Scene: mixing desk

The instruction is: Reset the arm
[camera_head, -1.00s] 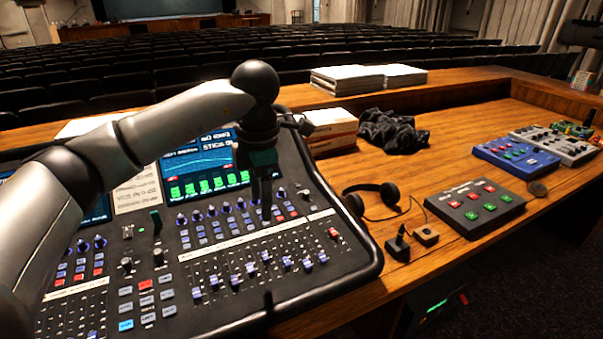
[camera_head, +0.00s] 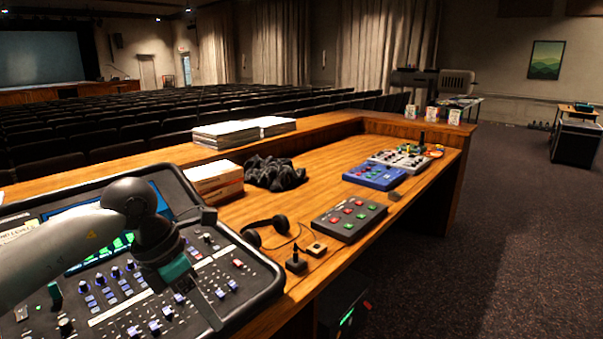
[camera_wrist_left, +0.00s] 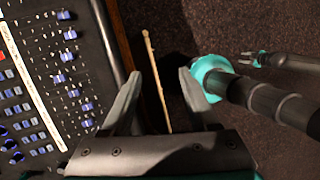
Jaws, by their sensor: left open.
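My left gripper (camera_head: 198,292) hangs over the sliders on the right part of the mixing desk (camera_head: 262,290) in the head view. In the left wrist view its two fingers (camera_wrist_left: 160,88) stand apart with nothing held between them. The desk's sliders and blue knobs lie left of the fingers there. A dark arm link with a teal ring and a small dark-and-teal gripper-like part (camera_wrist_left: 255,59) show at the right of that view.
Headphones (camera_head: 262,228), a small joystick box (camera_head: 296,262), a grey button box (camera_head: 349,220), a blue box (camera_head: 375,176), a black cloth (camera_head: 272,173) and stacked books (camera_head: 214,180) stand on the wooden table. Dark open floor (camera_head: 490,230) lies right of it.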

